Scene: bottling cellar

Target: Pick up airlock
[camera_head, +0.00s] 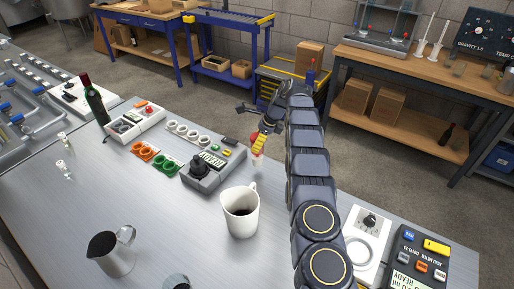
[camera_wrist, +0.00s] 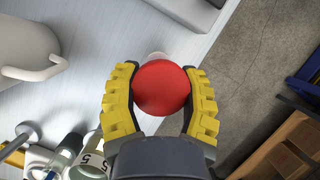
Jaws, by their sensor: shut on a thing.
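The airlock (camera_wrist: 163,88) shows in the wrist view as a round red cap with a small pale part behind it. My gripper (camera_wrist: 160,72) has its two yellow fingers closed around the cap, one on each side. In the head view, my gripper (camera_head: 259,146) is near the far edge of the table, with the airlock's pale, see-through lower part (camera_head: 257,161) below the fingers. The airlock looks roughly upright. I cannot tell whether its lower end touches the table.
A white mug (camera_head: 240,212) stands nearby, handle toward the airlock. A grey control box (camera_head: 212,167) is to the left. A metal jug (camera_head: 112,251), small clear pieces (camera_head: 64,168) and a dark bottle (camera_head: 94,100) stand farther left. The table's (camera_head: 170,215) middle is clear.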

